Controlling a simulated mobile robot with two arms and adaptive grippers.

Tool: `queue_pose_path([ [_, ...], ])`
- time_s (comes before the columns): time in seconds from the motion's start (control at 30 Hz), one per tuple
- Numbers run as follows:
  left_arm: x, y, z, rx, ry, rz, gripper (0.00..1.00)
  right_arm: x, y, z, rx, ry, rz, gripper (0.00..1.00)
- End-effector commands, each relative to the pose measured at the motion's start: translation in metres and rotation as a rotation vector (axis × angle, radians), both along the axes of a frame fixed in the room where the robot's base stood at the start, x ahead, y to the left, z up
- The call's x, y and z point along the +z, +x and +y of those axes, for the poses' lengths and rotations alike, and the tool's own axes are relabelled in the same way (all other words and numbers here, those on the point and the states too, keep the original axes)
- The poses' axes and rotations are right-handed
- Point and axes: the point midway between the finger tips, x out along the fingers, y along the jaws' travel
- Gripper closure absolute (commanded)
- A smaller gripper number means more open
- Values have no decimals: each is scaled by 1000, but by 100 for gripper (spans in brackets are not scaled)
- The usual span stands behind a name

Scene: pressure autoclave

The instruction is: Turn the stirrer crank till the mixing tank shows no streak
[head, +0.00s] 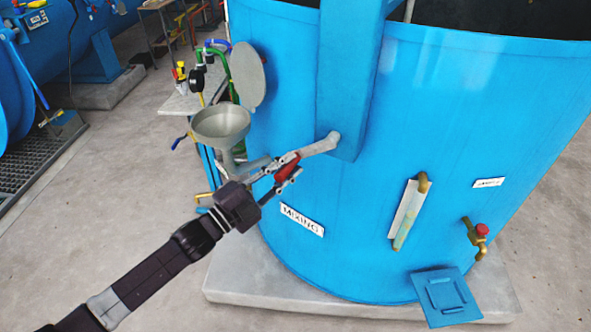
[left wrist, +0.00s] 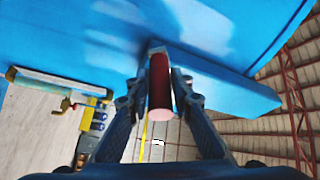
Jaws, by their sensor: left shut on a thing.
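The blue mixing tank (head: 450,130) fills the right of the head view, with a "MIXING" label (head: 302,220) low on its wall. The stirrer crank has a grey arm (head: 320,146) on the blue upright housing (head: 345,80) and a red handle (head: 287,168). My left gripper (head: 285,175) is shut on the red handle, which also shows between its fingers in the left wrist view (left wrist: 160,85). A sight glass (head: 408,215) on the tank wall shows a pale greenish lower part; I cannot tell whether it has streaks. My right gripper is not in view.
A grey funnel (head: 220,124) stands on the tank's left side, close to my left gripper. A red-handled tap (head: 480,232) and a blue hinged plate (head: 446,296) are at the lower right. The floor at left is mostly clear.

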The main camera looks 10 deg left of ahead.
Motion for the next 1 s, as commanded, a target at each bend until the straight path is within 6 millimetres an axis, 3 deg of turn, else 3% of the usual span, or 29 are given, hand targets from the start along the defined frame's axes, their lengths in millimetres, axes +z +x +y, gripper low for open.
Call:
queue_pose_path([
  [0.03,12,2,4,2,46,-23,100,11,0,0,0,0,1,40],
  [0.47,45,8,19,2,391,-161,100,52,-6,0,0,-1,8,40],
  [1.0,67,9,19,0,373,-160,100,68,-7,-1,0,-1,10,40],
])
